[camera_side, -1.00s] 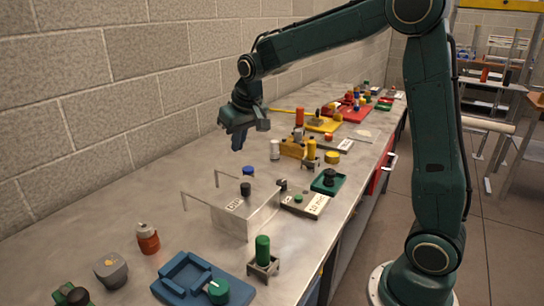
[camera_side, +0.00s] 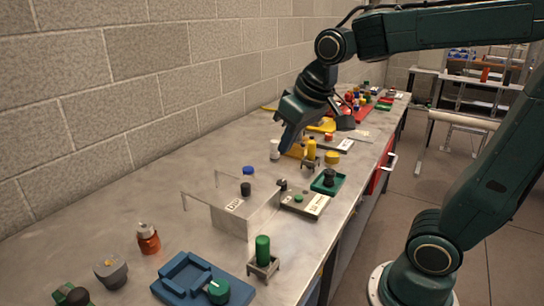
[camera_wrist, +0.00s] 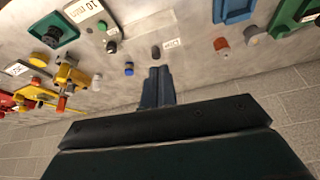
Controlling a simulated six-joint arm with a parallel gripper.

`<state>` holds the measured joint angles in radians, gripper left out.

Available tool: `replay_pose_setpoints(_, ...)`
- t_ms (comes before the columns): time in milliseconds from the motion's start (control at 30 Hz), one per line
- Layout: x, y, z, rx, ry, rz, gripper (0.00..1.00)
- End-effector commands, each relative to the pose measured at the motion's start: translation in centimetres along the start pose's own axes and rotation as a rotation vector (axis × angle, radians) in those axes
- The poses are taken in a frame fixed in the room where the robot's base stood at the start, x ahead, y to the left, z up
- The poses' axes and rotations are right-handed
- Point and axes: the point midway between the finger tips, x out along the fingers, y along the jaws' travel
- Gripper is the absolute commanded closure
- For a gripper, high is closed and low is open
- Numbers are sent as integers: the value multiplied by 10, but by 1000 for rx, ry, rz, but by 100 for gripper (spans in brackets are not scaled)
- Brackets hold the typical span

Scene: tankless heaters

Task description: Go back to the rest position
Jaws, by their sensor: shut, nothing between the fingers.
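Part of the yellow block behind the gripper is hidden in the side view.
The metal bench (camera_side: 110,215) runs along a block wall (camera_side: 120,60). A clear stand (camera_side: 235,215), a blue tray (camera_side: 185,285), a green tray (camera_side: 338,189) and a red-brown bottle (camera_side: 148,238) stand on it.

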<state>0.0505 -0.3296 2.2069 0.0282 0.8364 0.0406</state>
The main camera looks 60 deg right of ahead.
Motion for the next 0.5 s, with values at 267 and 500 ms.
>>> replay_pose_setpoints(267,-23,-5,61,-54,35,-23,100)
replay_pose_setpoints(500,-29,-6,104,-92,57,-38,100)
